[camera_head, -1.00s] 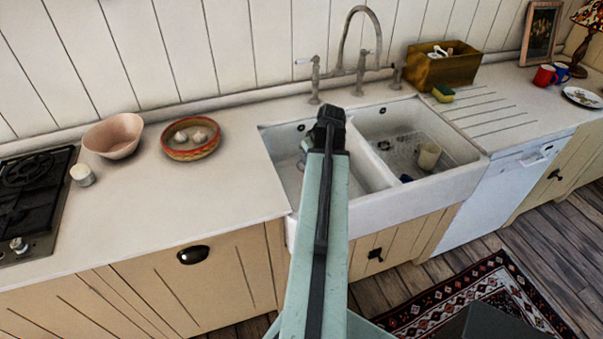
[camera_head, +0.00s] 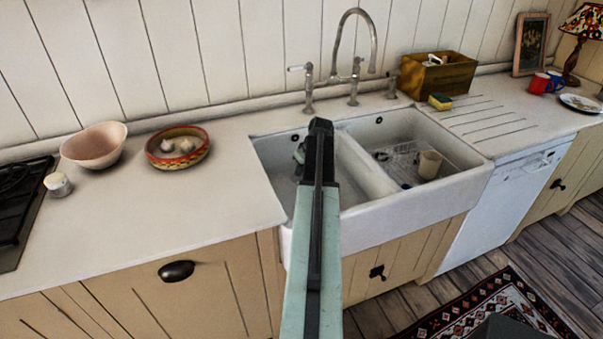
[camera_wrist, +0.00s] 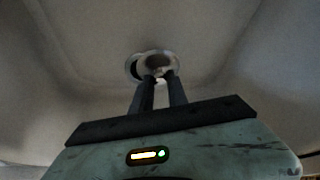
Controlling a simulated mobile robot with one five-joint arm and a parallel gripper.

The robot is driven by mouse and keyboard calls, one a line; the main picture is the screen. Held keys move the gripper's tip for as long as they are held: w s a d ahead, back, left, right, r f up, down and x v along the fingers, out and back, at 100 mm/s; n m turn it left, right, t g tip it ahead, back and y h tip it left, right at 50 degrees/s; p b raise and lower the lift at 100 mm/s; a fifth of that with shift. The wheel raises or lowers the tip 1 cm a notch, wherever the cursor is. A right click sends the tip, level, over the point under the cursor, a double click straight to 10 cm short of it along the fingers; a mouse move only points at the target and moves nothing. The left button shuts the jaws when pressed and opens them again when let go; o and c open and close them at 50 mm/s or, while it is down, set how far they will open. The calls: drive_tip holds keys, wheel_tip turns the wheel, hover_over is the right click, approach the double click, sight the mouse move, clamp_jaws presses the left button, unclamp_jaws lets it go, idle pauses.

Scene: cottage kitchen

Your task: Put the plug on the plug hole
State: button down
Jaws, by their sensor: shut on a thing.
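In the wrist view my gripper (camera_wrist: 162,77) points down at the pale sink floor, its two dark fingers close together. They are shut on the plug (camera_wrist: 158,61), a small greyish round piece partly hidden by the fingertips. The plug hole (camera_wrist: 132,67) shows as a metal ring with a dark crescent at its left; the plug overlaps the rest of it. I cannot tell whether the plug touches the ring. In the head view my arm reaches over the left sink basin (camera_head: 272,155) and hides the plug and hole.
The right basin holds a rack and a beige cup (camera_head: 429,164). A tap (camera_head: 356,60) rises behind the sink. A wall (camera_head: 365,165) divides the basins. The counter left of the sink has free room beside a patterned bowl (camera_head: 177,160).

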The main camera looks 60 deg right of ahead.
drive_tip(key=w+d, duration=0.1)
drive_tip(key=d, duration=0.1)
drive_tip(key=w+d, duration=0.1)
drive_tip(key=d, duration=0.1)
drive_tip(key=shift+w+d+f, duration=0.1)
drive_tip(key=shift+w+f, duration=0.15)
drive_tip(key=shift+w, duration=0.1)
wheel_tip(320, 180, down, 4)
drive_tip(key=b, duration=0.4)
drive_tip(key=shift+r, duration=0.25)
drive_tip(key=shift+f, duration=0.2)
drive_tip(key=c, duration=1.3)
unclamp_jaws()
drive_tip(key=shift+r, duration=0.1)
drive_tip(key=p+v, duration=1.1)
drive_tip(key=v, duration=0.1)
